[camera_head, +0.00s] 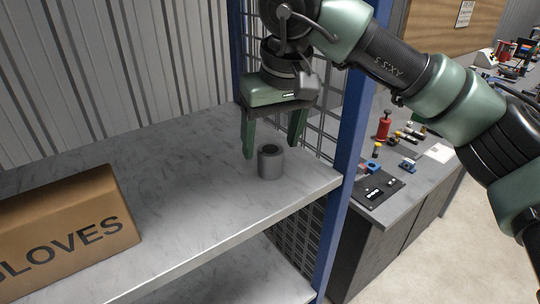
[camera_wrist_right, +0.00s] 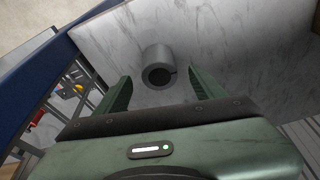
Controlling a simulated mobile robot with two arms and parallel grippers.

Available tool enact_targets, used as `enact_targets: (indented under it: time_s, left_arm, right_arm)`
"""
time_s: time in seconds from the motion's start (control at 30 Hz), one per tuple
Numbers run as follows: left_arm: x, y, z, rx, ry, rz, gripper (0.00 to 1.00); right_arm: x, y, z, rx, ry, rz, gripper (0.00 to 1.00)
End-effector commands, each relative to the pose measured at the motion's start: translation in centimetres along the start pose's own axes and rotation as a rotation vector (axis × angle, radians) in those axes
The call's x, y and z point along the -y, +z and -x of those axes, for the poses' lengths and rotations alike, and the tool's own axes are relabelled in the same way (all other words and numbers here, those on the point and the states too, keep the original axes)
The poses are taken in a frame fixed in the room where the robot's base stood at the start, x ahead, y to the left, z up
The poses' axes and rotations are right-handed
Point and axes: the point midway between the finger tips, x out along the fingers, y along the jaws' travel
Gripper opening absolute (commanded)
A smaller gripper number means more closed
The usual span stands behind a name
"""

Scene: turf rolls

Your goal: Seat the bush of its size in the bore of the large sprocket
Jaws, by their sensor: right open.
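A grey hollow bush (camera_head: 270,163) stands upright on the shelf (camera_head: 195,180), near its right end. It also shows in the right wrist view (camera_wrist_right: 158,62), with its dark bore facing the camera. My right gripper (camera_head: 272,148) is open above and around the bush, its green fingers pointing down. In the right wrist view the bush lies ahead of and between the two spread fingers (camera_wrist_right: 158,88), not gripped. I cannot make out a large sprocket in either view. My left gripper is not in view.
A cardboard gloves box (camera_head: 65,232) sits on the shelf at the left. A blue rack post (camera_head: 350,130) and wire mesh stand close at the right. Beyond is a workbench (camera_head: 375,210) with small tools and a red bottle (camera_head: 383,127). The middle shelf surface is clear.

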Motion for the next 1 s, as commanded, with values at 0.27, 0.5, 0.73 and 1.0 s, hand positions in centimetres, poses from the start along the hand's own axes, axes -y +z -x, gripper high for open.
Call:
enact_targets:
  time_s: [0.27,0.5,0.73,1.0]
  left_arm:
    - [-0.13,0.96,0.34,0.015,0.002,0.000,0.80]
    - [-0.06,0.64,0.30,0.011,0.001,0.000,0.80]
    - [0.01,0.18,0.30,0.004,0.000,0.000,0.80]
    - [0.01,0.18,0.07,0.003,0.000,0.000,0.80]
  right_arm:
    - [-0.01,0.03,-1.37,-0.001,0.000,-0.001,0.69]
    - [-0.02,0.03,-1.33,-0.001,0.000,-0.002,0.30]
    - [-0.02,0.01,-1.27,-0.002,0.000,-0.002,0.00]
    - [-0.03,-0.13,-0.86,-0.003,0.001,-0.002,0.00]
